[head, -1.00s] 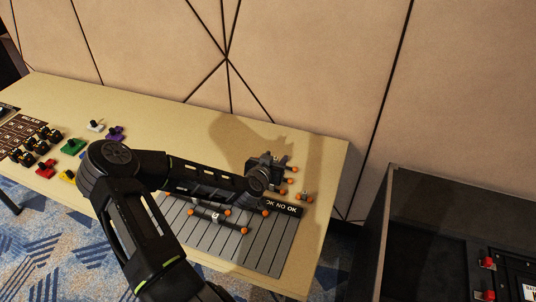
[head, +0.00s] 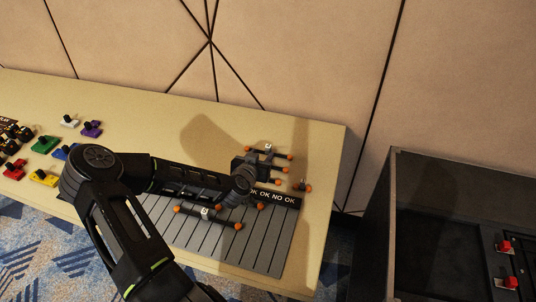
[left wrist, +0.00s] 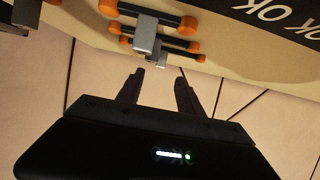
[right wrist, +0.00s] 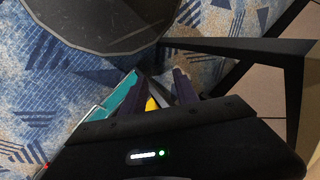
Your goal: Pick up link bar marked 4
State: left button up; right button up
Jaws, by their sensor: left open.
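Several black link bars with orange ends lie at the right end of the table. I cannot read a 4 on any tag. My left gripper (head: 251,168) is beside the pair; its fingers in the left wrist view (left wrist: 157,88) are open and empty, apart from the bars.
The grey slatted board (head: 262,240) has a black strip reading OK and NO OK. A dark open case (head: 385,200) stands right of the table, beyond a gap. The back-middle tabletop is clear.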

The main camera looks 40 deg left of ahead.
aim_at(268, 147)
pick_arm(q)
jog(key=shift+x, duration=1.25)
jog(key=shift+p+x, duration=0.7)
jog(key=shift+x, duration=1.95)
jog(key=shift+c, duration=0.2)
grip_shut()
